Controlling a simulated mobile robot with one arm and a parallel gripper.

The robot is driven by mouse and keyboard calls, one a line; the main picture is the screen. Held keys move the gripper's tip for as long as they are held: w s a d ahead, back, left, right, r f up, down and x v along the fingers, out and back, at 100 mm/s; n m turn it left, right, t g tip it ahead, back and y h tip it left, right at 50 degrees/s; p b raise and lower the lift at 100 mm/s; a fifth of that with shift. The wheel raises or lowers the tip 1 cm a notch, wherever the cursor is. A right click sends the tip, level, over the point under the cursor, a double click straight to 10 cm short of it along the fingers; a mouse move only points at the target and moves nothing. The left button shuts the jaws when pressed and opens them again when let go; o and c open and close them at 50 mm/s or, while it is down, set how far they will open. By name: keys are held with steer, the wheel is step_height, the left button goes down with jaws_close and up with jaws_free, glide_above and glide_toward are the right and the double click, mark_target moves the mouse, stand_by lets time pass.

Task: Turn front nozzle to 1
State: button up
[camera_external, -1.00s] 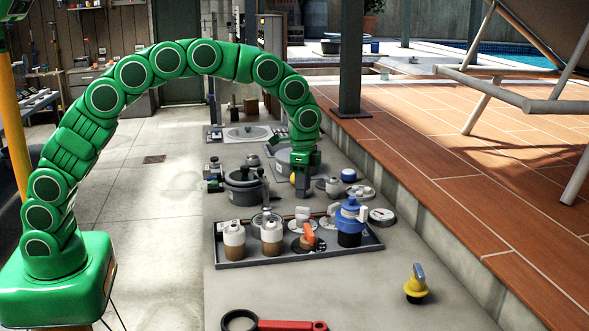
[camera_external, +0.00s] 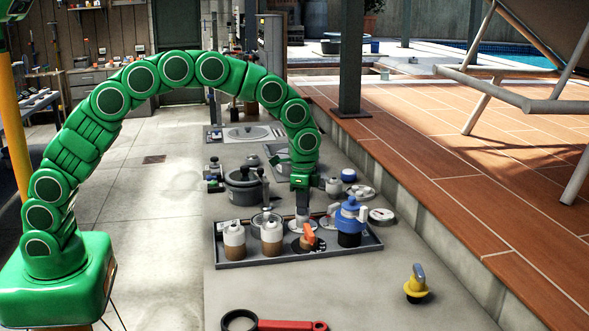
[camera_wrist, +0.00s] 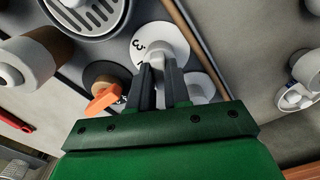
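A white nozzle (camera_wrist: 160,38) on a round white dial, with a mark that looks like 3, shows in the wrist view. An orange nozzle (camera_external: 309,235) sits on a dark dial beside it; it also shows in the wrist view (camera_wrist: 104,98). My gripper (camera_external: 302,207) is low over the white nozzle, behind the orange one. In the wrist view my gripper (camera_wrist: 159,68) has its two fingers apart, on either side of the white nozzle's narrow part. I cannot tell whether they touch it. The fingers hide part of the dial.
A grey tray (camera_external: 228,257) holds the nozzles, two white-topped brown bottles (camera_external: 271,238) and a blue valve (camera_external: 350,212) close on the right. A yellow valve (camera_external: 416,284) and a red-handled tool (camera_external: 290,325) lie in front. A dark pot (camera_external: 243,190) stands behind.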

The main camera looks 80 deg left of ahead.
steer(key=shift+m, duration=0.3)
jaws_close()
steer(key=o, duration=0.7)
jaws_free()
steer(key=shift+r, duration=0.1)
step_height(320, 180, up, 8)
steer(key=shift+f, duration=0.25)
